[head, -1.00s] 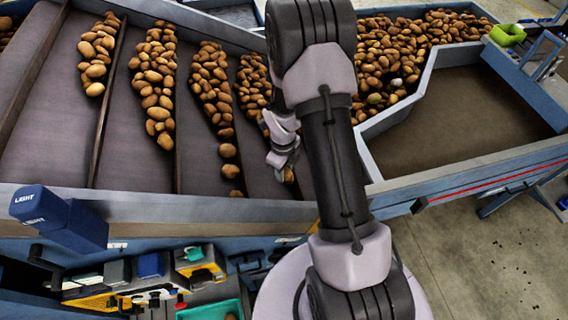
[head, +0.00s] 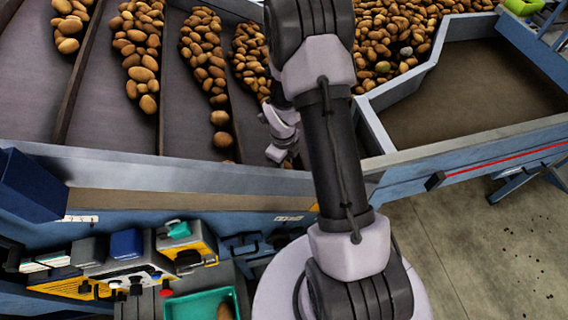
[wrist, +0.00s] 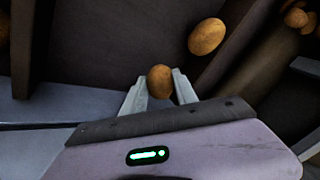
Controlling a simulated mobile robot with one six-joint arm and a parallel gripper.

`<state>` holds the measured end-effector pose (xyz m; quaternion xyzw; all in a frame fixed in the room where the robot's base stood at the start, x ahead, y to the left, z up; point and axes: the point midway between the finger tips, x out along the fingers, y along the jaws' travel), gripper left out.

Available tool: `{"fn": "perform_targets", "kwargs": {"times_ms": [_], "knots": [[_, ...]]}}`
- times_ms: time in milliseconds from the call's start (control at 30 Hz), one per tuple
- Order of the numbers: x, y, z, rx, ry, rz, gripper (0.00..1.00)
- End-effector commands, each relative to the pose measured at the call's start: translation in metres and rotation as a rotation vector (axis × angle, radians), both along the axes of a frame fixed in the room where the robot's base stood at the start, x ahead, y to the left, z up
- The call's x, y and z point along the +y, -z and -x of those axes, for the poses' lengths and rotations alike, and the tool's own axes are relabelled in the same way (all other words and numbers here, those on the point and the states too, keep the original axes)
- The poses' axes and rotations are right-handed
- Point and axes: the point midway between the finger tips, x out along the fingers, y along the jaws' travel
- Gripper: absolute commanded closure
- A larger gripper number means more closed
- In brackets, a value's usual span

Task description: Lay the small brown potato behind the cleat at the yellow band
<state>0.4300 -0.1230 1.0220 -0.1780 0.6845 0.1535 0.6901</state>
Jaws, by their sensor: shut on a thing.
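My gripper (wrist: 158,88) is shut on a small brown potato (wrist: 160,80), held between the two fingertips in the wrist view. Dark belt surface shows beyond it. In the head view my gripper (head: 280,150) hangs over the near right part of the sloping belt (head: 190,90), and the potato is not clearly seen there. Dark raised cleats divide the belt; one (head: 80,75) stands at the left in the head view, and one (wrist: 22,45) at the left in the wrist view. I cannot make out a yellow band with certainty.
Another potato (wrist: 207,36) lies just beyond my gripper. Heaps of potatoes (head: 140,50) lie between the cleats. A grey metal edge (head: 170,176) borders the belt's near side. A green tray (head: 200,305) and a tool shelf stand below. An empty brown bay (head: 470,90) is at the right.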

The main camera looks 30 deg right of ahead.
Motion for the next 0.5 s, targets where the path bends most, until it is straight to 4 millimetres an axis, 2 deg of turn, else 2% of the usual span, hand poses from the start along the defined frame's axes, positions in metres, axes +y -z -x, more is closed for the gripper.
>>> {"fn": "perform_targets", "kwargs": {"times_ms": [33, 100, 400, 433, 500], "knots": [[-0.0001, 0.0073, 0.0, 0.0, 0.0, 0.0, 1.0], [0.0, 0.0095, 0.0, 0.0, 0.0, 0.0, 1.0], [0.0, 0.009, 0.0, 0.0, 0.0, 0.0, 1.0], [0.0, 0.009, 0.0, 0.0, 0.0, 0.0, 0.64], [0.0, 0.0091, 0.0, 0.0, 0.0, 0.0, 0.5]]}}
